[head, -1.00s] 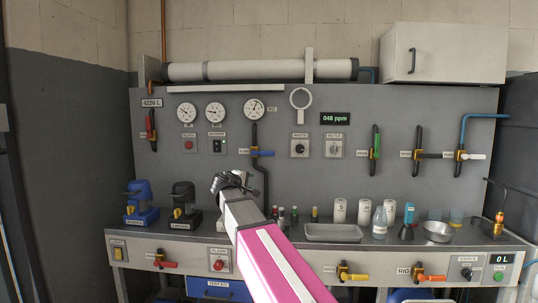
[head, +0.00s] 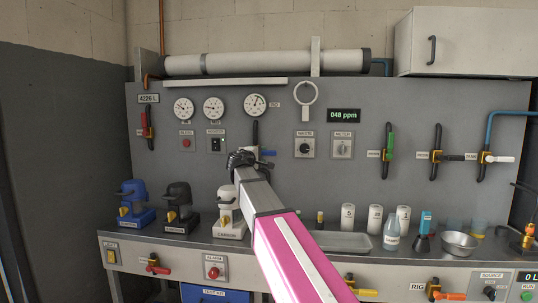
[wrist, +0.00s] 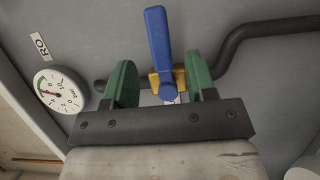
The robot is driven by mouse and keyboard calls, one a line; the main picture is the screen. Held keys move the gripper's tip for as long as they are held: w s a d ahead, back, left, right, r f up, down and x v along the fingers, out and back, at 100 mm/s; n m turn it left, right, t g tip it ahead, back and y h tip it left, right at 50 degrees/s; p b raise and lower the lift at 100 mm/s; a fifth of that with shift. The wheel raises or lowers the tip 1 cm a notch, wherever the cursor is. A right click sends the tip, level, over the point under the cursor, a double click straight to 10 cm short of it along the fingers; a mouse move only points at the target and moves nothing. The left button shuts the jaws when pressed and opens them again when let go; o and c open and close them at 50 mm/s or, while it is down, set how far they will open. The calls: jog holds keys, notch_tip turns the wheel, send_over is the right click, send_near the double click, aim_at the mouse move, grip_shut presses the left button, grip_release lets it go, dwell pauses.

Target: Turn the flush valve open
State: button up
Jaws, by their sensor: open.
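A valve with a blue lever (wrist: 158,45) and a yellow body (wrist: 153,83) sits on a dark pipe (wrist: 262,32) on the grey panel. Its lever stands crosswise to the pipe. In the head view the blue lever (head: 268,153) points right, below the RO gauge (head: 255,104); my arm hides most of the valve. I cannot read a flush label on it. My gripper (wrist: 161,80) is open, its green pads on either side of the valve body; contact is not clear. In the head view my gripper (head: 242,158) is in front of this valve.
Other valves line the panel: red (head: 147,128), green (head: 389,145), black (head: 452,157) and white (head: 502,159). The bench below holds a carbon housing (head: 229,215), a tray (head: 340,242), several bottles and a bowl (head: 460,243). A ring on a bracket (head: 306,95) is right of the RO gauge.

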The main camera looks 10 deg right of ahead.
aim_at(267, 153)
jog(key=x, duration=0.6)
jog(key=shift+s, duration=0.1)
grip_shut()
